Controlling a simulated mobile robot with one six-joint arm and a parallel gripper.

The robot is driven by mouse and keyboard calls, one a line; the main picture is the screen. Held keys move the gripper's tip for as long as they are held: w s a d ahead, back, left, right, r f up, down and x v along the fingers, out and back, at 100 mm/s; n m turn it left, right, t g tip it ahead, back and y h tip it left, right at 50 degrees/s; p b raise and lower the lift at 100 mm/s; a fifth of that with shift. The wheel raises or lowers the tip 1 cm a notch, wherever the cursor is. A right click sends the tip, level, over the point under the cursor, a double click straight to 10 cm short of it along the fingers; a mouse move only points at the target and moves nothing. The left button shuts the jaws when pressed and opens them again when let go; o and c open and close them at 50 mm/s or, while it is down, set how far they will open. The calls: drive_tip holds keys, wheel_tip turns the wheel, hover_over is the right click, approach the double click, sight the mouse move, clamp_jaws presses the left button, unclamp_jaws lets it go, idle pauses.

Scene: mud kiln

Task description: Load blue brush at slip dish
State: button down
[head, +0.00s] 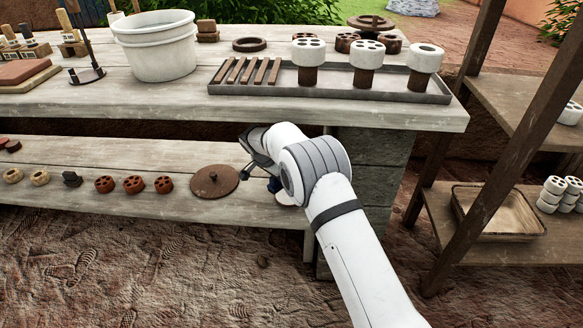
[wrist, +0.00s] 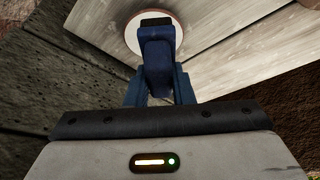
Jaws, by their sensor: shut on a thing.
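My gripper (head: 262,170) reaches down at the right end of the lower plank shelf, mostly behind my arm in the head view. In the wrist view my gripper (wrist: 158,92) is shut on the blue brush (wrist: 157,58), whose far end is black. A small patch of the brush's blue (head: 274,185) shows in the head view. In the head view the white slip dish (head: 286,198) is partly hidden by my arm.
Above, the bench carries a white bucket (head: 155,52) and a grey tray (head: 340,91) with pots. A shelf rack (head: 490,130) stands right.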

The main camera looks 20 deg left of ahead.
drive_tip(key=shift+m+h, duration=0.3)
drive_tip(key=shift+m, duration=0.6)
drive_tip(key=w+d+f, duration=0.1)
drive_tip(key=w+d+b, duration=0.1)
drive_tip(key=w+d+f+b, duration=0.1)
drive_tip(key=w, duration=0.1)
drive_tip(key=shift+d+f, duration=0.2)
drive_tip(key=shift+f, duration=0.15)
drive_tip(key=shift+s+a+f+b, duration=0.15)
drive_tip(key=shift+f+b, duration=0.3)
drive_tip(key=shift+f, duration=0.9)
drive_tip(key=shift+f, duration=0.55)
drive_tip(key=shift+r, duration=0.1)
